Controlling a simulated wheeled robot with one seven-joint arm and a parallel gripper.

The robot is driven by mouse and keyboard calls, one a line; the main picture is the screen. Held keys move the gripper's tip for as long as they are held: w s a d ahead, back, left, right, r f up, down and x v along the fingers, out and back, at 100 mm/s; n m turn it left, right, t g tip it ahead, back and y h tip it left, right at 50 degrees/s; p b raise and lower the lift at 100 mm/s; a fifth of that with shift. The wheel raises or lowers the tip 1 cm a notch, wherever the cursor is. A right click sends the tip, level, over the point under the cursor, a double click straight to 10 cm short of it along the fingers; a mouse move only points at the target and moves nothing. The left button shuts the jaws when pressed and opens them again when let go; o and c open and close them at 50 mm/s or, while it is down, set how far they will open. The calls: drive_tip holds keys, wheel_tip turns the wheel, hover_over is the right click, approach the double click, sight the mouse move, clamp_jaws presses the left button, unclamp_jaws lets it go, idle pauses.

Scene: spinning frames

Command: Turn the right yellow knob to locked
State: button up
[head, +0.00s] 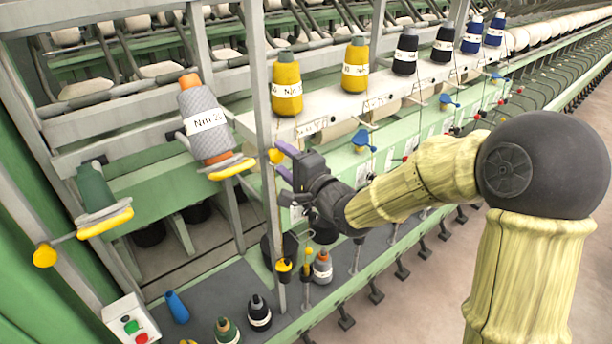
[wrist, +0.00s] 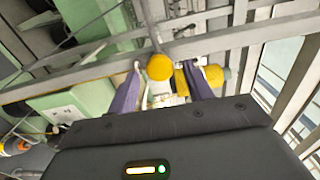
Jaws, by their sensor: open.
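The right yellow knob (head: 276,156) sits on a grey upright post, beside the holder of a grey-wound cone. In the wrist view the round knob (wrist: 160,67) shows between and just beyond my fingertips. My gripper (head: 281,160) is open with its purple fingers pointing at the knob. In the wrist view the fingers (wrist: 162,78) stand apart to either side, with nothing gripped; I cannot tell whether they touch the knob.
The grey-wound cone (head: 206,125) tilts on a yellow-edged holder (head: 232,168) just left of the knob. Yellow cones (head: 286,84) stand on the rail above. Several small cones stand on the lower shelf (head: 222,292). A button box (head: 131,322) is at lower left.

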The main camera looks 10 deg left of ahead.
drive_tip(key=b+v, duration=0.5)
drive_tip(key=v, duration=1.2)
drive_tip(key=shift+b, duration=0.4)
drive_tip(key=shift+d+f, duration=0.1)
drive_tip(key=shift+f, duration=0.05)
drive_tip(key=w+d+f+n+h+b, duration=0.2)
drive_tip(key=w+d+f+h, duration=0.2)
drive_tip(key=d+f+h, duration=0.85)
drive_tip(key=s+d+f+n+g, duration=0.2)
drive_tip(key=s+f+n+g, duration=0.1)
drive_tip(key=s+f, duration=0.3)
drive_tip(key=s+d+f+n+g+h+b, duration=0.1)
drive_tip(key=s+d+f+n+g, duration=0.2)
drive_tip(key=s+f+g, duration=0.3)
drive_tip(key=shift+d+f, duration=0.2)
drive_tip(key=shift+d, duration=0.1)
drive_tip(key=shift+w, duration=0.1)
